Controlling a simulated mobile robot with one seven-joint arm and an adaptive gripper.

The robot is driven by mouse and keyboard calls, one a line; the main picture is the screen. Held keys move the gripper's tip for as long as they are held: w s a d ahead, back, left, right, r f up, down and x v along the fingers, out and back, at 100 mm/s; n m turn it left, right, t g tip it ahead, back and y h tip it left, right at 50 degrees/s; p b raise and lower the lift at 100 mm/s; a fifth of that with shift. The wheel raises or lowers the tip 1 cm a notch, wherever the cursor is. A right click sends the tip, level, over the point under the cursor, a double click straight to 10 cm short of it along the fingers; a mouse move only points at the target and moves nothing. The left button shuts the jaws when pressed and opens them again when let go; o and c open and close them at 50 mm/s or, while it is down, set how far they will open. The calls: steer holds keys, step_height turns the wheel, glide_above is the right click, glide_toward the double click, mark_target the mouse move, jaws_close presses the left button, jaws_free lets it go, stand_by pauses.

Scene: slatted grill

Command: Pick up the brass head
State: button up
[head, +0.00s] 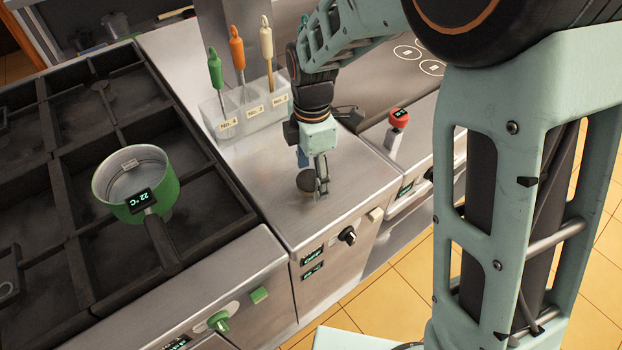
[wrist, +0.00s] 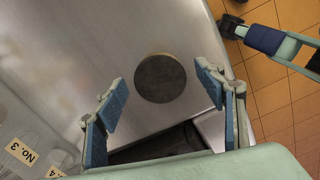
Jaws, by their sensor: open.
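A round, dark-topped disc with a brownish rim, which I take for the brass head (head: 306,181), lies flat on the steel counter. In the wrist view the brass head (wrist: 160,78) shows whole, with its top facing me. My gripper (head: 318,172) points down over it, and one finger stands close to its right side in the head view. In the wrist view my gripper (wrist: 161,82) is open and empty, with its blue pads on either side of the disc and clear gaps between. I cannot tell how high the fingertips are.
A clear holder (head: 253,113) with several coloured-handled tools stands behind the gripper. A green pot (head: 133,190) sits on the grill at left. A red-topped device (head: 397,128) stands to the right. The counter around the disc is bare; its front edge (head: 330,222) is near.

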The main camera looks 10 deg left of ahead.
steer(key=shift+f, duration=1.35)
steer(key=c, duration=1.5)
steer(key=shift+o, duration=0.2)
steer(key=shift+r+p, duration=0.55)
steer(key=shift+r, duration=0.2)
step_height(320, 180, up, 3)
steer(key=shift+f+p, duration=0.2)
steer(key=shift+p, duration=0.65)
steer(key=s+d+r+p, duration=0.6)
steer(key=s+d+r, duration=0.2)
steer(key=s, duration=0.3)
steer(key=shift+d+r, duration=0.3)
steer(key=shift+r, duration=0.25)
